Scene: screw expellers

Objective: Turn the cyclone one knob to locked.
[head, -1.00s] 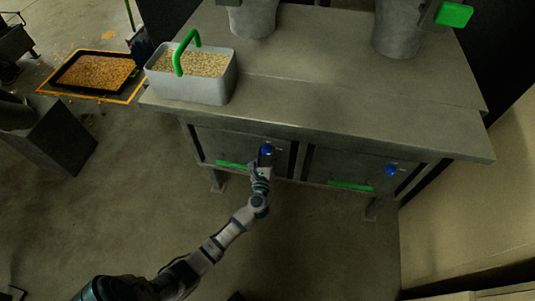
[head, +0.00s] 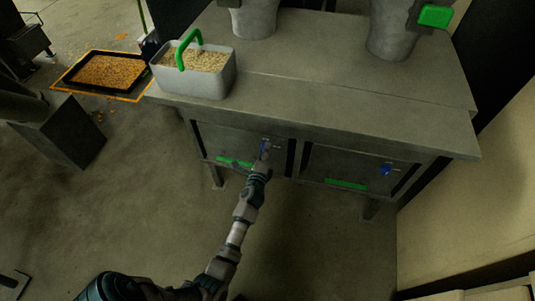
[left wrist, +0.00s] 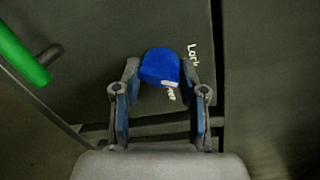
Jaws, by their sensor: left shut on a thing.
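A blue knob (head: 264,146) sits on the left panel of the grey bench, partly hidden by my left gripper (head: 263,157). In the left wrist view the same knob (left wrist: 159,64) lies between the fingertips of my left gripper (left wrist: 160,72), which is shut on it. A white mark shows on the knob's lower right edge, next to small white lettering that looks like "Open". The word "Lock" is to the upper right of the knob. A second blue knob (head: 386,169) is on the right panel. My right gripper is not in view.
Green handles (head: 235,162) and (head: 346,184) run below the knobs; one handle (left wrist: 22,55) shows close by at the wrist view's left. A grain bin (head: 205,83) stands on the bench top (head: 330,105). The floor before the bench is clear.

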